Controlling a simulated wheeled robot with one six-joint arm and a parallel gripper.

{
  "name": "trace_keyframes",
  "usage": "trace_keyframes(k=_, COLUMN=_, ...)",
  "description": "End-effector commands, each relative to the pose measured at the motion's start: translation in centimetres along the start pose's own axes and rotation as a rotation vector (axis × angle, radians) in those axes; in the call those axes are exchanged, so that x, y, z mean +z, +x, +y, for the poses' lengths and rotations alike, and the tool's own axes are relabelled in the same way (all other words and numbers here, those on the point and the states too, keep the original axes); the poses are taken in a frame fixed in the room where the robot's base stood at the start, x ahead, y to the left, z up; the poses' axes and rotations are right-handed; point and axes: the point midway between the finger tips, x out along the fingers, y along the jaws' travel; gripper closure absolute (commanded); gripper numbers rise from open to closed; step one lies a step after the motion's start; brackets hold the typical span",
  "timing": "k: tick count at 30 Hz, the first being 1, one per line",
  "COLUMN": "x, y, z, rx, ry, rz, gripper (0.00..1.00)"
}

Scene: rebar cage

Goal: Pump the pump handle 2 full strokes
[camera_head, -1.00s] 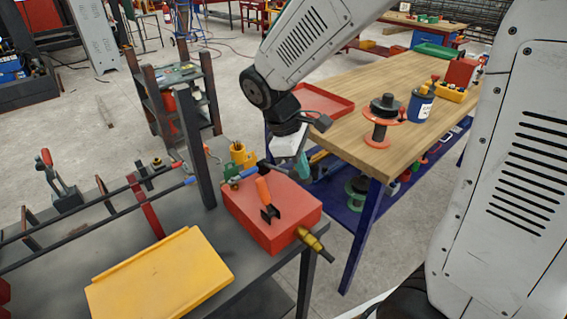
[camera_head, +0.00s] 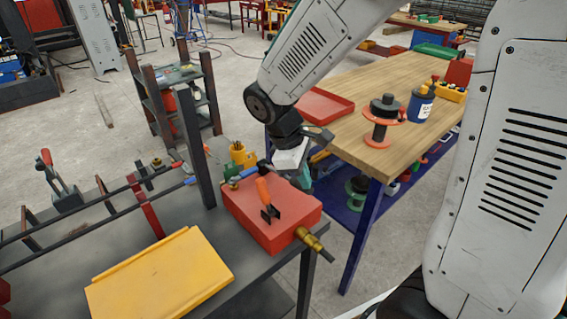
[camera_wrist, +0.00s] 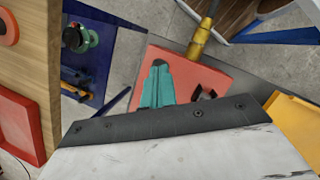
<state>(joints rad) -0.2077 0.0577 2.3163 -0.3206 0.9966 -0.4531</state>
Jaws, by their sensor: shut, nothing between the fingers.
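The red pump box (camera_head: 270,218) sits on the end of the dark bench. On its top a lever with an orange grip (camera_head: 264,190) leans up from a black bracket (camera_head: 270,213). In the wrist view the red box (camera_wrist: 195,75) lies below my fingers, and a dark bracket (camera_wrist: 206,93) shows beside them; the orange grip cannot be made out there. My gripper (camera_head: 304,180) is above the box's far right corner, right of the orange grip and apart from it. Its teal fingers (camera_wrist: 157,66) are shut and empty.
A brass fitting (camera_head: 308,239) juts from the box's right side. A blue-handled tool (camera_head: 240,174) and a yellow cup (camera_head: 242,154) are behind it. A dark post (camera_head: 193,150) rises to the left. The wooden table (camera_head: 378,155) is close on the right.

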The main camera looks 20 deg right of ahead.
Motion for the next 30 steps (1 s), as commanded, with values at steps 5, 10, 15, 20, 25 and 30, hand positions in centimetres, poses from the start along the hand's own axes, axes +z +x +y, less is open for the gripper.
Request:
trace_keyframes(k=5, x=0.0, y=0.0, z=0.0, rx=0.0, ry=0.0, rz=0.0, gripper=1.0)
trace_keyframes(k=10, x=0.0, y=0.2, z=0.0, rx=0.0, ry=0.0, rz=0.0, gripper=1.0)
trace_keyframes(k=15, x=-0.2, y=1.0, z=-0.2, rx=0.0, ry=0.001, rz=0.0, gripper=1.0)
trace_keyframes(k=20, x=-0.3, y=1.4, z=-0.2, rx=0.001, ry=0.001, rz=0.001, gripper=1.0)
trace_keyframes(k=25, x=-0.2, y=1.4, z=-0.2, rx=0.001, ry=0.001, rz=0.001, gripper=1.0)
trace_keyframes(k=30, x=-0.3, y=1.8, z=-0.3, rx=0.0, ry=0.001, rz=-0.001, gripper=1.0)
